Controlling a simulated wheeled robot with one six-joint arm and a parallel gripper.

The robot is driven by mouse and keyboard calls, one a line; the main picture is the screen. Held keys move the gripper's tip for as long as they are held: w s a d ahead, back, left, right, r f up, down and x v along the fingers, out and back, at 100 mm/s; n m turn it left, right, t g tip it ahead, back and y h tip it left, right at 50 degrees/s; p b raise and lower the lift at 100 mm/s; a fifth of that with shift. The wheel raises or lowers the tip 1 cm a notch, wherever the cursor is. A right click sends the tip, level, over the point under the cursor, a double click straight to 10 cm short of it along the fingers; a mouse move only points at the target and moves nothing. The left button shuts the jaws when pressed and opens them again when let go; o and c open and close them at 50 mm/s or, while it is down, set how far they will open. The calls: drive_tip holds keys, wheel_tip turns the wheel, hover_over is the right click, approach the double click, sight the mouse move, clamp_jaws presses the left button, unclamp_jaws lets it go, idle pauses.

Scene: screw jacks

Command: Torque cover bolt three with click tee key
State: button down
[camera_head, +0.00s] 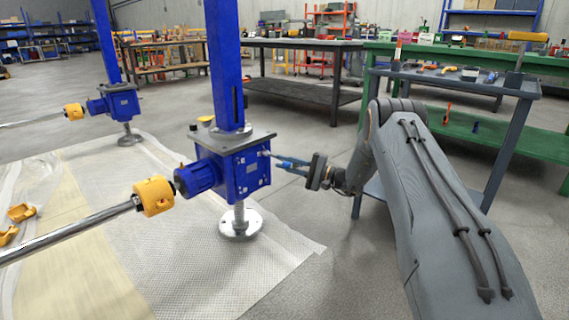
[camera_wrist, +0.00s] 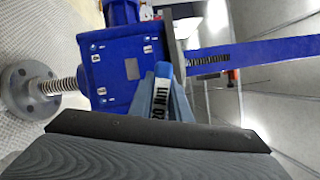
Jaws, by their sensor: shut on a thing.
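The near screw jack is a blue gearbox (camera_head: 237,172) on a round steel base flange (camera_head: 240,224). In the wrist view its blue cover (camera_wrist: 118,72) bears a grey plate (camera_wrist: 132,68) and several small bolts, one at a corner (camera_wrist: 93,48). My gripper (camera_head: 290,165) is shut on the click tee key (camera_wrist: 162,70), whose blue body and white lettered label show between the fingers in the wrist view. The key points at the upper right corner of the cover in the head view. Whether its tip sits on a bolt is hidden.
A blue column (camera_head: 225,60) rises above the jack. A yellow coupling (camera_head: 153,196) and steel shaft lie left of it. A second jack (camera_head: 122,101) stands behind. A grey side table (camera_head: 455,82) with tools is near my arm. Open floor lies in front.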

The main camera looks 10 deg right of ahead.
sight(291, 165)
idle(0.4)
drive_tip(key=shift+s+d+p, duration=0.4)
drive_tip(key=shift+s+p, duration=0.1)
drive_tip(key=shift+s, duration=0.1)
drive_tip(key=s+d+p, duration=0.2)
drive_tip(key=s, duration=0.1)
drive_tip(key=shift+s+d+r+p, duration=0.15)
drive_tip(key=shift+s+d+p, duration=0.1)
drive_tip(key=shift+p, duration=0.1)
drive_tip(key=shift+s+d, duration=0.2)
drive_tip(key=shift+s, duration=0.1)
drive_tip(key=shift+d+f, duration=0.1)
drive_tip(key=shift+f, duration=0.1)
